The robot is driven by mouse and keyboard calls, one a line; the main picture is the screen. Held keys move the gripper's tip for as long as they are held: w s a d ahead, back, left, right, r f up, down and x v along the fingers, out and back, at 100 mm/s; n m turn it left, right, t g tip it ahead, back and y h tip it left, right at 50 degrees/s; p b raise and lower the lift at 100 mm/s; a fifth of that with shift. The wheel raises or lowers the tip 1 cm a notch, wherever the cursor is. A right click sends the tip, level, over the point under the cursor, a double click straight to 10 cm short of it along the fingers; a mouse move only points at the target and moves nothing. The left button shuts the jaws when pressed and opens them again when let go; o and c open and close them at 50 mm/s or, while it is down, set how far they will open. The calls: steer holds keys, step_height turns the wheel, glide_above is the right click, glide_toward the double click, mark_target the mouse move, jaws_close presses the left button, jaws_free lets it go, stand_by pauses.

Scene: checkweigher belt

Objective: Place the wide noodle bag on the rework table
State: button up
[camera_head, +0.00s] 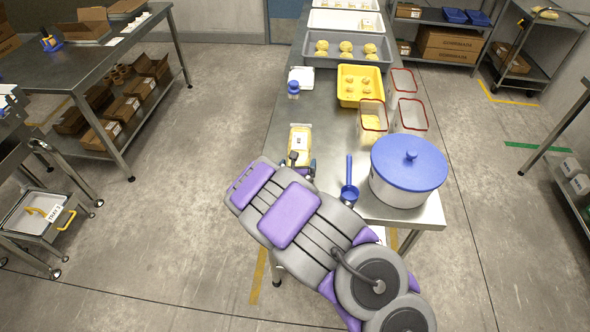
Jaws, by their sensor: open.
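A yellow bag with a white label (300,139), which looks like the noodle bag, lies on the steel table (270,140) in the middle, near its left edge. My gripper (302,163) is open at the near end of this bag, mostly hidden behind my grey and purple arm. I cannot tell whether the fingers touch the bag. Which table is the rework table is not marked clearly. Another steel table (60,68) stands at the upper left with an open carton (82,27) on it.
Right of the bag are a blue ladle (349,190), a white pot with a blue lid (408,165), red-rimmed clear containers (411,115) and a yellow tray (350,90). A blue-capped container (294,88) stands beyond the bag. Bare floor (215,95) separates the tables.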

steer(key=p+v, duration=0.1)
steer(key=v, duration=0.6)
steer(key=p+v, duration=0.1)
steer(key=v, duration=0.2)
steer(key=shift+s+a+r+p, duration=0.1)
steer(key=shift+s+a+p, duration=0.1)
steer(key=shift+a+p, duration=0.15)
steer(key=shift+s+d+r, duration=0.2)
steer(key=shift+s, duration=0.4)
steer(key=shift+a, duration=0.15)
